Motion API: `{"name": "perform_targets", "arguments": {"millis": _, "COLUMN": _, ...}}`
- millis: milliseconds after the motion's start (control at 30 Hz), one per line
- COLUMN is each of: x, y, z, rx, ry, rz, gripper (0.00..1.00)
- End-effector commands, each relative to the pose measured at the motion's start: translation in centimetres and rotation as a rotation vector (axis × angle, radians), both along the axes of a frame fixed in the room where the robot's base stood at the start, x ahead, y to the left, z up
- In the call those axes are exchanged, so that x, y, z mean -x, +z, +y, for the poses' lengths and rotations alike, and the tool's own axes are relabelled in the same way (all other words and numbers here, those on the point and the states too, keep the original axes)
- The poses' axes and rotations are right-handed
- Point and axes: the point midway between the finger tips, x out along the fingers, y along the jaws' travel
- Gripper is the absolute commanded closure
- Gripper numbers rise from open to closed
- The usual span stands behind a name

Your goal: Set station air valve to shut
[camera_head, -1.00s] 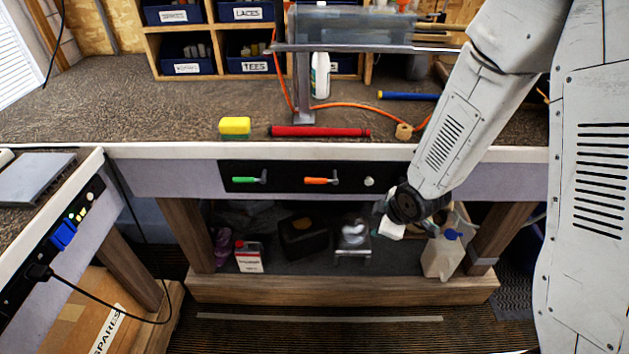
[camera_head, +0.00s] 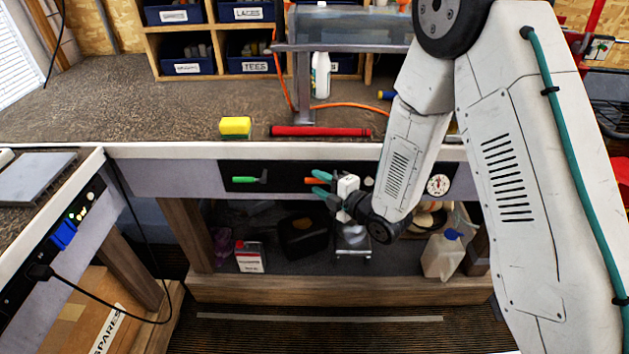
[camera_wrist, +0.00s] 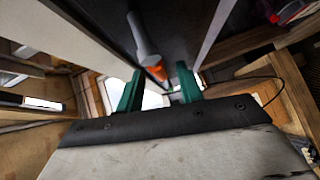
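A black panel (camera_head: 280,175) on the bench front carries a lever with a green handle (camera_head: 246,180) at left and a lever with an orange handle (camera_head: 310,181) to its right. Both lie level. I cannot read which is the station air valve. My gripper (camera_head: 321,182) is at the orange handle, its teal fingers pointing left and apart. In the wrist view, the orange handle (camera_wrist: 156,72) and its grey stem (camera_wrist: 143,38) show near the gap between the open fingers (camera_wrist: 160,88). I cannot tell whether they touch. My gripper hides the orange lever's right part in the head view.
A pressure gauge (camera_head: 438,185) sits right of my forearm. A red grip (camera_head: 320,131) and a yellow sponge (camera_head: 235,126) lie on the bench top above. A white jug (camera_head: 444,256) and a black container (camera_head: 303,236) stand on the shelf below.

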Motion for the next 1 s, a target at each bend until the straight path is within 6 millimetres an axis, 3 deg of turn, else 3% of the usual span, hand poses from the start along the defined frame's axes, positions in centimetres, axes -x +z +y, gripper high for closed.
{"name": "perform_targets", "arguments": {"millis": 200, "x": -1.6, "y": -0.3, "z": 1.6, "rx": 0.000, "ry": 0.000, "rz": 0.000, "gripper": 0.63}}
{"name": "perform_targets", "arguments": {"millis": 500, "x": -1.8, "y": -0.4, "z": 1.8, "rx": 0.000, "ry": 0.000, "rz": 0.001, "gripper": 0.63}}
{"name": "perform_targets", "arguments": {"millis": 633, "x": -1.8, "y": -0.4, "z": 1.8, "rx": 0.000, "ry": 0.000, "rz": 0.001, "gripper": 0.96}}
{"name": "perform_targets", "arguments": {"millis": 667, "x": -1.8, "y": -0.4, "z": 1.8, "rx": 0.000, "ry": 0.000, "rz": 0.001, "gripper": 1.00}}
{"name": "perform_targets", "arguments": {"millis": 1000, "x": -1.8, "y": -0.5, "z": 1.8, "rx": 0.025, "ry": 0.000, "rz": 0.003, "gripper": 1.00}}
